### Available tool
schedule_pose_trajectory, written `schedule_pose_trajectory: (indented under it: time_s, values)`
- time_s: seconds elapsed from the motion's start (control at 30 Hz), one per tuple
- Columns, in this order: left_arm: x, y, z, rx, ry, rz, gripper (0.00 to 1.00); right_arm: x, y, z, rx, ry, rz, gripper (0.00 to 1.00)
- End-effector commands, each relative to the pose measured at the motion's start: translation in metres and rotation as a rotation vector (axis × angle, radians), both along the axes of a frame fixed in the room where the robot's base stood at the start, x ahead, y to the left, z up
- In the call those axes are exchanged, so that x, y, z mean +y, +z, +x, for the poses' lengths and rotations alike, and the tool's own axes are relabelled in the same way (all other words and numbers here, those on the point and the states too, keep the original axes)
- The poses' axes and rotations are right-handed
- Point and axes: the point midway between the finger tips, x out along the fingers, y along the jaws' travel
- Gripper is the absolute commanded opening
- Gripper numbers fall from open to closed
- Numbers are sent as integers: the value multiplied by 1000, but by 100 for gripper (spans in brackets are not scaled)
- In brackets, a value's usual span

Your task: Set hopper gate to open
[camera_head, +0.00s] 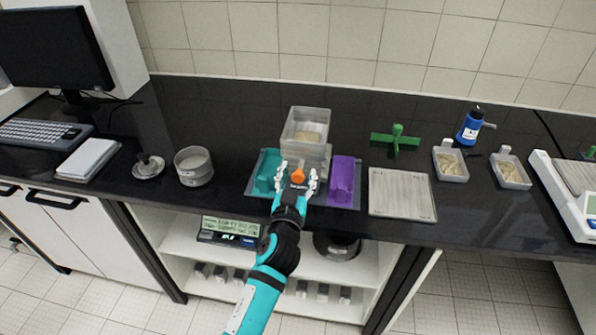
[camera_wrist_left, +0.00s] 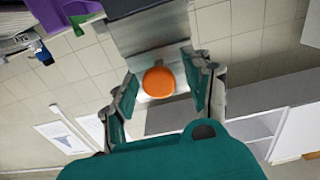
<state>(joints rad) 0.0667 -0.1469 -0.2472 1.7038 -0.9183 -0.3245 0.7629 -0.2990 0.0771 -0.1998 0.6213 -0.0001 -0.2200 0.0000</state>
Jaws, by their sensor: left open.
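The hopper (camera_head: 305,127) is a translucent grey box with some tan material inside, standing at the middle of the black counter. An orange knob (camera_head: 298,176), which looks like the gate's handle, is on its front side. My left gripper (camera_head: 299,183) is open in front of the hopper, with its fingers on either side of the knob. In the left wrist view the orange knob (camera_wrist_left: 158,82) shows between the two open fingers (camera_wrist_left: 160,88), with a gap on both sides. Whether the gate is open or shut is hard to tell. My right gripper is not in view.
A teal block (camera_head: 267,172) and a purple block (camera_head: 343,180) flank the hopper closely. A flat grey tray (camera_head: 401,195) lies to the right, a round sieve (camera_head: 193,166) to the left. A green handle piece (camera_head: 396,139) and blue bottle (camera_head: 470,127) stand farther right.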

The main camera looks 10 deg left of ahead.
Motion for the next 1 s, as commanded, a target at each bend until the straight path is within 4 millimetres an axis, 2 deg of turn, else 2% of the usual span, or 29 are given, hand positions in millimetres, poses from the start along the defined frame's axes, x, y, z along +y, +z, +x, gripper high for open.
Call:
schedule_pose_trajectory:
  time_s: [0.13, 0.17, 0.53, 1.0]
  values:
    - [0, 0, 0, 0, 0, 0, 51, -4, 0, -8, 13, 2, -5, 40]
    - [0, 0, 0, 0, 0, 0, 49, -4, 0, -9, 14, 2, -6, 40]
    - [0, 0, 0, 0, 0, 0, 0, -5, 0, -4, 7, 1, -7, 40]
    - [0, 0, 0, 0, 0, 1, 0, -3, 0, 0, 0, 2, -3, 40]
